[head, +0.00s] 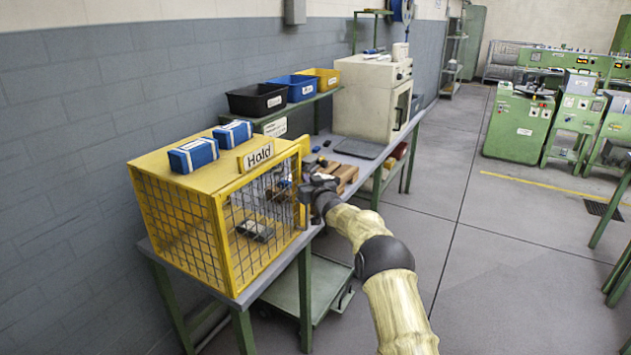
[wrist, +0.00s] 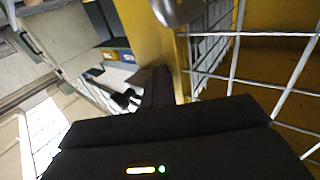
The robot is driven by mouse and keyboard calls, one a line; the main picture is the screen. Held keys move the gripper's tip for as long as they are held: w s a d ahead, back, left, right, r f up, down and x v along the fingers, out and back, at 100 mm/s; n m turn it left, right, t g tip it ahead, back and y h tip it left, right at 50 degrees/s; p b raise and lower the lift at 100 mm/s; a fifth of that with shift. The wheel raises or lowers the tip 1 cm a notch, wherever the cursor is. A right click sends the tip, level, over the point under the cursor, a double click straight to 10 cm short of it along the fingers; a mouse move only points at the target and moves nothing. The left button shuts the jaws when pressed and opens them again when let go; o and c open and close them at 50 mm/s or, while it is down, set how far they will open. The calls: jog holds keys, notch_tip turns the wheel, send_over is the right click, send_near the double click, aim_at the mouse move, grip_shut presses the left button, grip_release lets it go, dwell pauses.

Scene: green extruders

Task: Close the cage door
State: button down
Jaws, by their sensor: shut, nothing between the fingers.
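The yellow cage (head: 216,245) with wire mesh walls stands on the near end of a bench, with a "Hold" sign (head: 256,156) on top. Its mesh front faces the aisle, and a grey object (head: 255,230) lies inside. My gripper (head: 308,190) is shut and empty at the cage's right front edge, beside a yellow upright. In the wrist view my gripper (wrist: 155,88) is close to a yellow frame (wrist: 155,45) with mesh on its right. A metal knob or rod end (wrist: 175,10) shows above. I cannot tell how far the door stands open, or whether my gripper touches it.
Two blue boxes (head: 194,154) lie on the cage roof. Black, blue and yellow bins (head: 256,99) stand on a shelf behind. A beige machine (head: 367,92) and wooden blocks (head: 345,176) are on the bench. A green cart (head: 310,292) is below. The aisle floor at right is clear.

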jog(key=s+d+b, duration=0.1)
jog(key=s+d, duration=0.2)
jog(key=d, duration=0.3)
jog(key=s+d+b, duration=0.1)
jog(key=s+d, duration=0.2)
jog(key=d, duration=0.3)
jog(key=shift+s+d, duration=0.25)
jog(key=shift+d, duration=0.1)
jog(key=shift+w, duration=0.1)
jog(key=s+d+f+m+g+h, duration=0.25)
jog(key=s+g, duration=0.25)
jog(key=s, duration=1.2)
jog(key=s+d+f+m+g+h, duration=0.1)
jog(key=s+d+f+g+h, duration=0.25)
jog(key=s, duration=1.35)
jog(key=s+d+f+m+g+h, duration=0.2)
jog(key=s+f+g, duration=0.25)
jog(key=s, duration=1.25)
notch_tip(320, 180, up, 14)
jog(key=w+p, duration=0.1)
jog(key=p, duration=1.3)
jog(key=shift+r+n+g, duration=0.25)
jog(key=shift+n+g, duration=0.1)
jog(key=shift+g, duration=0.05)
